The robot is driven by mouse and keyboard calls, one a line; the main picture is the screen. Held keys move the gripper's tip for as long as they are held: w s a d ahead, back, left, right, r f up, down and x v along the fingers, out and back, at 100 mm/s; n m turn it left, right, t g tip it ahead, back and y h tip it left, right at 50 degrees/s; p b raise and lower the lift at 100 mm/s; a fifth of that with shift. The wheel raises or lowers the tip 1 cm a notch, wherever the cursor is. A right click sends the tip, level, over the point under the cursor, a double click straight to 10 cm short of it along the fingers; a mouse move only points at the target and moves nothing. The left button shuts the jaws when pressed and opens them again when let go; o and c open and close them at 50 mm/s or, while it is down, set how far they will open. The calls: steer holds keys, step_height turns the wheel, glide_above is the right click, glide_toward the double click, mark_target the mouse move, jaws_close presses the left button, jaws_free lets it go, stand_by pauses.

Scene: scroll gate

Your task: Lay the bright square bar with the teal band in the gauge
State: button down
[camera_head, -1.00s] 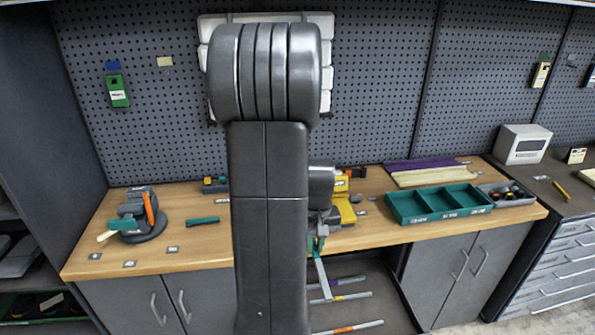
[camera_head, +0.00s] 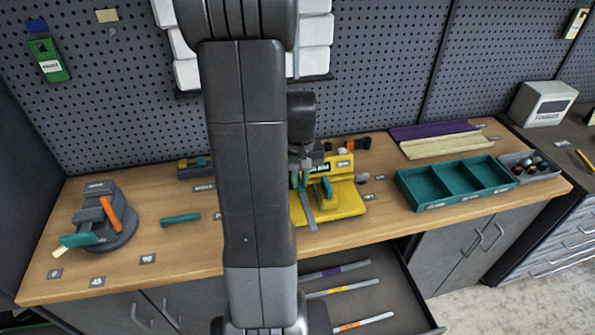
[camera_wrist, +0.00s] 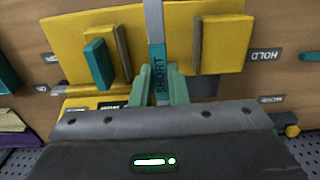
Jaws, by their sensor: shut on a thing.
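My gripper (camera_wrist: 160,88) is shut on the bright square bar (camera_wrist: 154,22). Its teal band (camera_wrist: 158,70), marked SHORT, lies between the green fingers. In the head view the bar (camera_head: 307,208) extends from my gripper (camera_head: 305,178) over the yellow fixture (camera_head: 345,205), which looks like the gauge. In the wrist view the bar lines up with the gap between the fixture's two yellow plates (camera_wrist: 225,50). A teal block (camera_wrist: 98,63) stands on the left plate. I cannot tell whether the bar touches the fixture. My arm hides part of the bench in the head view.
An open drawer (camera_head: 395,275) below holds bars with purple, yellow and orange bands. A teal divided tray (camera_head: 420,195) stands right of the fixture. A grey tool with an orange handle (camera_head: 105,225) stands at the left. A teal piece (camera_head: 180,218) lies on the bench.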

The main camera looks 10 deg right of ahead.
mark_target(299, 204)
steer(key=shift+f+b, duration=2.35)
steer(key=shift+f, duration=0.75)
steer(key=shift+f+b, duration=0.3)
steer(key=shift+f, duration=0.05)
steer(key=c, duration=1.3)
jaws_free()
step_height(299, 204, up, 14)
steer(key=shift+f+b, duration=0.1)
steer(key=shift+b, duration=0.3)
